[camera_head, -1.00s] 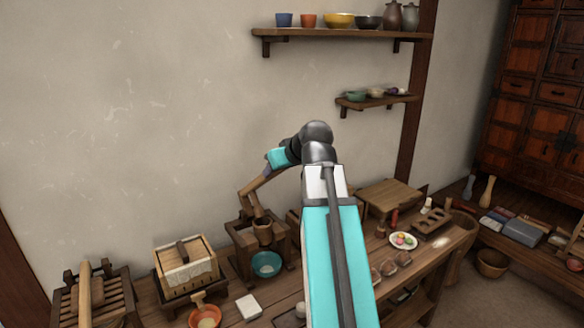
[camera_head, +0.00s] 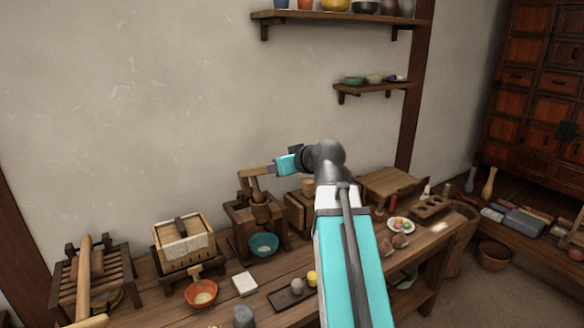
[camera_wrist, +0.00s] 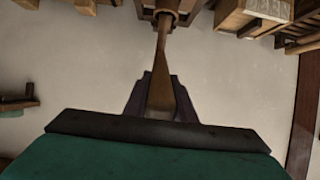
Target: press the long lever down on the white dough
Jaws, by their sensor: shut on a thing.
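The noodle press is a dark wooden frame (camera_head: 243,218) on the bench, with a long wooden lever (camera_head: 257,170) at its top. My gripper (camera_head: 272,170) is shut on the lever's free end, right of the press, and the lever lies close to level. In the wrist view the lever (camera_wrist: 163,70) runs from between the jaws (camera_wrist: 160,95) to the press at the top edge, upside down. A plunger (camera_head: 260,195) hangs under the lever into the wooden cup (camera_head: 261,212). A teal bowl (camera_head: 264,245) stands below. The white dough is hidden from view.
A slatted box with cloth (camera_head: 184,243) and an orange bowl (camera_head: 201,293) stand left of the press. A wooden box (camera_head: 299,210) is close on its right. A white block (camera_head: 245,284) lies in front. Wall shelves (camera_head: 340,18) are above.

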